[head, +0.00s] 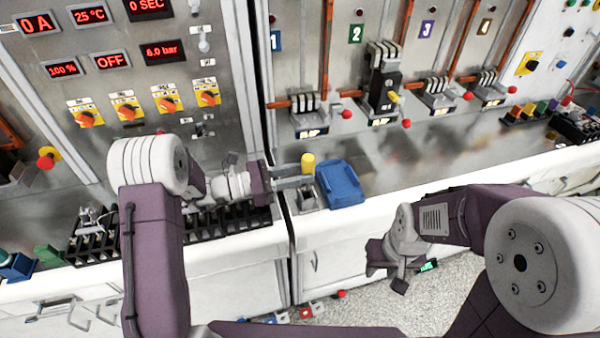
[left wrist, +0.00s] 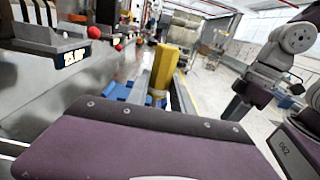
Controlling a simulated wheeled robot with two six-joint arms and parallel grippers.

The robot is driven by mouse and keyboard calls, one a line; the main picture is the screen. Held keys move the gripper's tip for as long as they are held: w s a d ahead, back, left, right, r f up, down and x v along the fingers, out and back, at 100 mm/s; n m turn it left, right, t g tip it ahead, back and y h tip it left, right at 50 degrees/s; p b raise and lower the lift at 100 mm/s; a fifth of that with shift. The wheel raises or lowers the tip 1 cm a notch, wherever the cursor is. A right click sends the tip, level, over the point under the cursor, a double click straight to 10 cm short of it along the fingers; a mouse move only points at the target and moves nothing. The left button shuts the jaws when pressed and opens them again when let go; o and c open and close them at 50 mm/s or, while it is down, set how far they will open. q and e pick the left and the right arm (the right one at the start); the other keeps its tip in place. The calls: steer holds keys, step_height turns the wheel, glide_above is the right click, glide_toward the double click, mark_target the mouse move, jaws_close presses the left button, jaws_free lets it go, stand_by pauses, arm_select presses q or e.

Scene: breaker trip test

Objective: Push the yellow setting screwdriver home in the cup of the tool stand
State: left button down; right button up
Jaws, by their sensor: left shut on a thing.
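The yellow setting screwdriver (head: 308,163) stands upright at the front of the counter, its yellow handle on top. My left gripper (head: 296,183) comes in from the left and is shut on it below the top of the handle. The handle also shows large in the left wrist view (left wrist: 163,70), tilted in that picture. The tool stand (head: 307,201) is a small grey piece below the fingers. Its cup and the screwdriver's tip are hidden, so I cannot tell how deep it sits. My right gripper (head: 390,278) hangs over the floor, away from the counter; its jaws are unclear.
A blue holder (head: 341,184) stands close to the right of the screwdriver. A black slotted rack (head: 110,240) lies along the counter at left. Breakers, including a black one (head: 383,85), line the back panel.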

arm_select(q)
steer(key=shift+f+b, duration=0.7)
steer(key=shift+f, duration=0.2)
steer(key=c, duration=1)
jaws_free()
steer(key=shift+c, duration=0.2)
steer(key=shift+a, duration=0.1)
steer(key=b+v, duration=0.1)
steer(key=v, duration=0.8)
